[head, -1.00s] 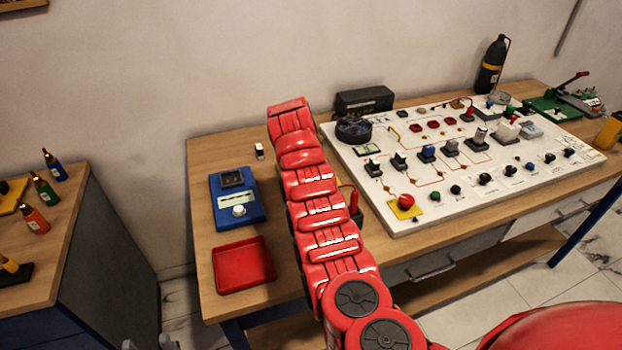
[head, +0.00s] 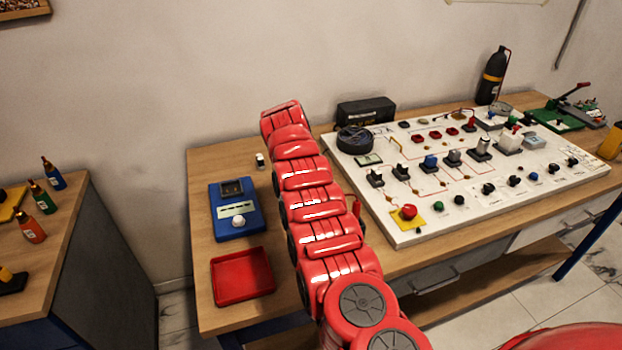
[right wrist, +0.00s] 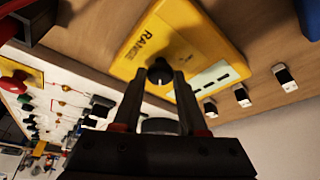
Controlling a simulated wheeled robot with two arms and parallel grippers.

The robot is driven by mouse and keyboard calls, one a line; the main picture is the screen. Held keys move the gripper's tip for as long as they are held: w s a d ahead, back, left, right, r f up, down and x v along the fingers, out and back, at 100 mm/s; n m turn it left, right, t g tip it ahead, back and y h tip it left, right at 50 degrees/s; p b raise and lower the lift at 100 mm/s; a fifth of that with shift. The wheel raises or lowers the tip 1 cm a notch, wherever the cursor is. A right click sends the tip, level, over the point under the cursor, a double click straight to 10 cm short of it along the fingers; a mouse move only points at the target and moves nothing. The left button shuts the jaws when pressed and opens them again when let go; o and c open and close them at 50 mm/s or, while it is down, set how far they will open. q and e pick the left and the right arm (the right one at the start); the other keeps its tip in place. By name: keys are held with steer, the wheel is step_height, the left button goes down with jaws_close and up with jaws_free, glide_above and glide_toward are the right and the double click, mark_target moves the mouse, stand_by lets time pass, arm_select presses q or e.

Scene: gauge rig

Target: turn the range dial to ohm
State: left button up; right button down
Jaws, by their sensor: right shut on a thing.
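In the right wrist view, a yellow box (right wrist: 205,38) marked RANGE carries a round black dial (right wrist: 159,70). The fingertips of my right gripper (right wrist: 160,82) lie on either side of the dial, shut on it. The dial has a pale mark, but the setting it points to is too small to read. A pale panel with dark slots (right wrist: 212,76) sits on the same box beside the dial. In the head view, my red arm hides the yellow box and the right gripper. My left gripper is out of view.
A blue unit (head: 236,220) and a red tray (head: 242,276) stand left of my arm on the wooden bench. A white board (head: 405,236) with several knobs and switches lies to the right. Small black-and-white pieces (right wrist: 242,96) lie near the yellow box.

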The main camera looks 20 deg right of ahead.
steer(key=shift+c, duration=2.2)
jaws_free()
steer(key=b+v, duration=0.2)
steer(key=v, duration=1.5)
steer(key=shift+r, duration=0.25)
steer(key=shift+d, duration=0.1)
